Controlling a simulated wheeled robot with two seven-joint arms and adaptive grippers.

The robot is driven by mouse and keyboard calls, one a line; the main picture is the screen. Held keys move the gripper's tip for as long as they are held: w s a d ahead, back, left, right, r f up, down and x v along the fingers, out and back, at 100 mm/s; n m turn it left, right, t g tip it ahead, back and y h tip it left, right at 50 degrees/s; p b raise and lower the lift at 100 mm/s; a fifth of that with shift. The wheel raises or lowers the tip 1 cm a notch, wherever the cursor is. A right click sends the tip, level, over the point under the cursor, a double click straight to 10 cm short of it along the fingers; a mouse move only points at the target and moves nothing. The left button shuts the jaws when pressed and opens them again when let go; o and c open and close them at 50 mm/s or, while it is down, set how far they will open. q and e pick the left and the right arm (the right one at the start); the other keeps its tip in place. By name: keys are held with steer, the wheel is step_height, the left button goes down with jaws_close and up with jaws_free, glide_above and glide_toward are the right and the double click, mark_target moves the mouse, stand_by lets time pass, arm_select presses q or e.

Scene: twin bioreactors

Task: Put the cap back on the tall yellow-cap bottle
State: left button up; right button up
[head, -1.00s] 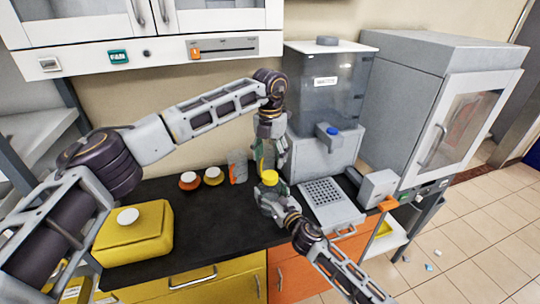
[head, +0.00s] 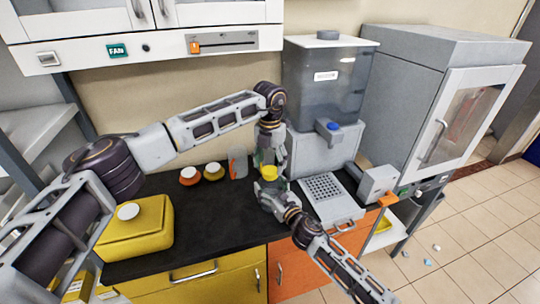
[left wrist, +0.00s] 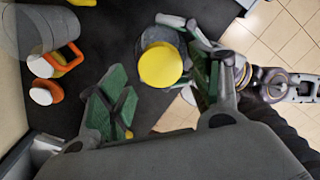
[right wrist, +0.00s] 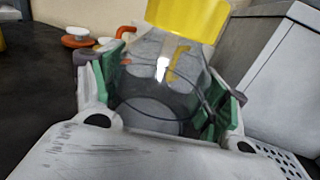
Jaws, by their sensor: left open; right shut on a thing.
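The tall clear bottle (right wrist: 150,95) stands upright between the fingers of my right gripper (right wrist: 165,85), which is shut on its body. The yellow cap (left wrist: 160,66) is at the bottle's top, and shows yellow in the right wrist view (right wrist: 188,18) and head view (head: 269,173). I cannot tell whether the cap is fully seated. My left gripper (head: 270,157) is open just above the cap.
A yellow container (head: 135,232) is farther left. The grey bioreactor (head: 325,90) and a perforated tray (head: 325,186) are right.

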mark_target(270, 170)
arm_select(q)
steer(key=shift+f, duration=1.65)
steer(key=c, duration=1.1)
steer(key=m, duration=0.5)
steer(key=o, duration=1.2)
steer(key=shift+c, duration=0.2)
steer(key=shift+r, duration=0.15)
